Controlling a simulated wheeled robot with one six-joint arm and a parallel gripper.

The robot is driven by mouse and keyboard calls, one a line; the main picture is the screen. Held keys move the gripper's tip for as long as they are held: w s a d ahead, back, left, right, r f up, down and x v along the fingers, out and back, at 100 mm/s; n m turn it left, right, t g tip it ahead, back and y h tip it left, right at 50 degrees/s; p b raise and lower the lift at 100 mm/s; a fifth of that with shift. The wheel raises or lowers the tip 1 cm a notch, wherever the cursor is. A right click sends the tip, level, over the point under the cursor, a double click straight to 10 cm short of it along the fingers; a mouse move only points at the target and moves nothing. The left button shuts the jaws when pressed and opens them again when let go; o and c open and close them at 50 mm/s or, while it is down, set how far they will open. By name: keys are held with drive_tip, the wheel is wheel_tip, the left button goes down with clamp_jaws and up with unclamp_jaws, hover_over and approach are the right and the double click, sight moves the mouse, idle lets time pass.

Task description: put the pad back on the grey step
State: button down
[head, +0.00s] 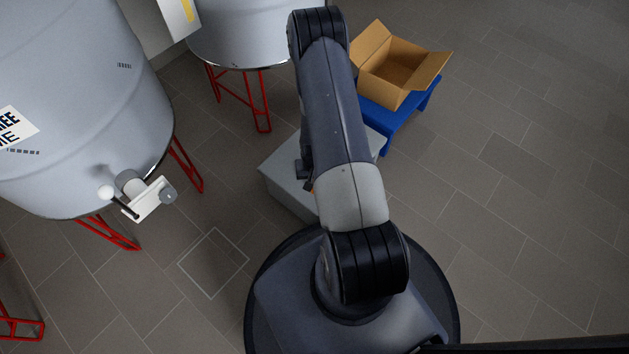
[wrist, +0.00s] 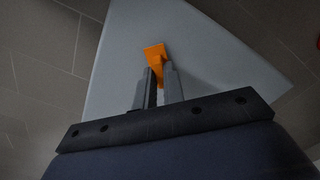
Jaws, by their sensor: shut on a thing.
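The grey step (head: 288,180) stands on the floor in front of my base, partly hidden behind my arm in the head view. Its pale top fills much of the wrist view (wrist: 215,60). My gripper (wrist: 158,75) is over the step's top, with its two fingers close together. They are shut on a small orange thing (wrist: 155,51), apparently the pad, which sticks out past the fingertips. I cannot tell whether it touches the step. In the head view my arm hides nearly all of the gripper and the orange thing.
A blue stand (head: 400,122) with an open cardboard box (head: 397,75) is just behind the step. A pale tank (head: 85,100) with a white valve (head: 148,199) and red legs stands at left. Another tank (head: 240,35) is at the back. Floor at right is clear.

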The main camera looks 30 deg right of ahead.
drive_tip(key=shift+f, duration=0.1)
drive_tip(key=c, duration=1.5)
unclamp_jaws()
wheel_tip(320, 180, up, 12)
drive_tip(key=p, duration=0.4)
